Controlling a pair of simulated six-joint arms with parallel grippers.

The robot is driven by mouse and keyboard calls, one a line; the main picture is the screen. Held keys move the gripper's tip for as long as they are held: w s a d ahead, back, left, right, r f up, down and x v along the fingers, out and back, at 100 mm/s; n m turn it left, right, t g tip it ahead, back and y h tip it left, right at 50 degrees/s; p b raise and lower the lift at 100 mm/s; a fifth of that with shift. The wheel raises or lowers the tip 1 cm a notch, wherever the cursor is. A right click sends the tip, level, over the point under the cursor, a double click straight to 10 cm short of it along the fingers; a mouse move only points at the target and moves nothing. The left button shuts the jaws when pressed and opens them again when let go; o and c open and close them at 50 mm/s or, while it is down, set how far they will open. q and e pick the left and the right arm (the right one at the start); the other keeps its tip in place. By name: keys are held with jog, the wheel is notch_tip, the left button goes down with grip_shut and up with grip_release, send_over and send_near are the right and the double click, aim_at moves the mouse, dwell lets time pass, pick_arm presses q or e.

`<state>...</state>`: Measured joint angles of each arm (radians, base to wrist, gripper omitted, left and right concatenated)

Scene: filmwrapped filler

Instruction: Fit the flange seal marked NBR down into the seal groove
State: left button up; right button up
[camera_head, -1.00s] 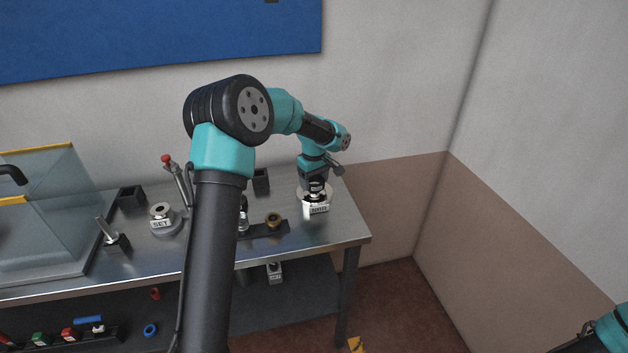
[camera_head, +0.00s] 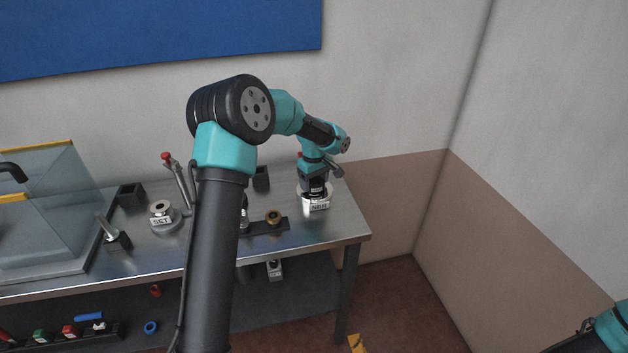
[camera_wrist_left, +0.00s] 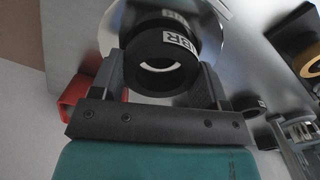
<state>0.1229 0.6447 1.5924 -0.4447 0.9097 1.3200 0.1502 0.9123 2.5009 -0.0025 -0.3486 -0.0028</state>
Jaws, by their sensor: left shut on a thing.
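A black ring (camera_wrist_left: 160,60) with a white tag ending in "BR" sits between the fingers of my left gripper (camera_wrist_left: 170,82), which is shut on it. Behind the ring in the wrist view is a round silver plate (camera_wrist_left: 118,22), partly hidden by it. In the head view my left gripper (camera_head: 316,190) points down at the right end of the bench, over a pale round base with a white tag reading NBR (camera_head: 319,206). The ring is mostly hidden there, and I cannot tell whether it touches the base. The groove is hidden. My right gripper is out of view.
On the metal bench (camera_head: 290,247), a dark holder with a brass ring (camera_head: 273,217) stands left of the gripper. Further left are a base tagged SET (camera_head: 162,214), a red-knobbed lever (camera_head: 168,157) and a clear-sided case (camera_head: 60,190). The wall is close behind.

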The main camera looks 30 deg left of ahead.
pick_arm(q)
jog(key=shift+f, duration=0.4)
jog(key=o, duration=1)
notch_tip(320, 180, up, 18)
jog(key=shift+f, duration=0.25)
dwell(0.7)
